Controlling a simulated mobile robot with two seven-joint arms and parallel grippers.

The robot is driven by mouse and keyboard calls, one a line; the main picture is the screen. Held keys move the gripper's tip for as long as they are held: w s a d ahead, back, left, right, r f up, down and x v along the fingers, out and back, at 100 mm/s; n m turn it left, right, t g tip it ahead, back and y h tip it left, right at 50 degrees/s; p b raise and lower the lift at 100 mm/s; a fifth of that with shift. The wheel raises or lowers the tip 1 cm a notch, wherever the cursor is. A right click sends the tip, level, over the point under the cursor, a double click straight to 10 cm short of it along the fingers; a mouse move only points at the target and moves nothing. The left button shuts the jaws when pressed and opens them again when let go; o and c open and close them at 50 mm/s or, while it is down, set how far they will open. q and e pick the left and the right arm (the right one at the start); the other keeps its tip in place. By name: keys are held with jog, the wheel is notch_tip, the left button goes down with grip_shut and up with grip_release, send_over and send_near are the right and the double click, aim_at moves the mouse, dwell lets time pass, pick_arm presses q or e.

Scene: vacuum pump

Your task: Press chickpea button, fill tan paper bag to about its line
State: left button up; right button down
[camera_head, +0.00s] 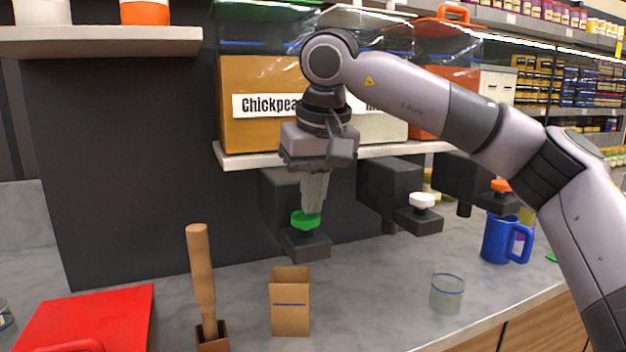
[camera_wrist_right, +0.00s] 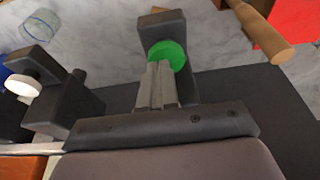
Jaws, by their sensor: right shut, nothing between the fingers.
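The chickpea bin (camera_head: 262,125) stands on the shelf, with a label partly hidden by my right arm. Below it the green button (camera_head: 306,219) sits on a dark dispenser block. My right gripper (camera_head: 313,210) is shut and empty, pointing down with its fingertips at the green button's top. The right wrist view shows the fingertips (camera_wrist_right: 158,66) overlapping the green button (camera_wrist_right: 167,54); contact cannot be told for sure. The tan paper bag (camera_head: 290,305), with a blue line, stands upright on the counter below the dispenser. Its inside contents are not visible. My left gripper is not in view.
Two other dispensers have a white button (camera_head: 422,201) and an orange button (camera_head: 501,186). A clear glass (camera_head: 446,293) with a blue line and a blue mug (camera_head: 500,241) stand at right. A wooden-handled tool (camera_head: 201,270) and a red lidded box (camera_head: 92,316) are at left.

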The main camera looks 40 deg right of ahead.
aim_at(306, 219)
jog(key=shift+f, duration=0.15)
notch_tip(306, 219, down, 2)
jog(key=shift+b, duration=0.4)
jog(key=shift+s+a+f, duration=0.1)
jog(key=shift+s+f, duration=0.05)
jog(key=shift+f, duration=0.05)
dwell(7.1)
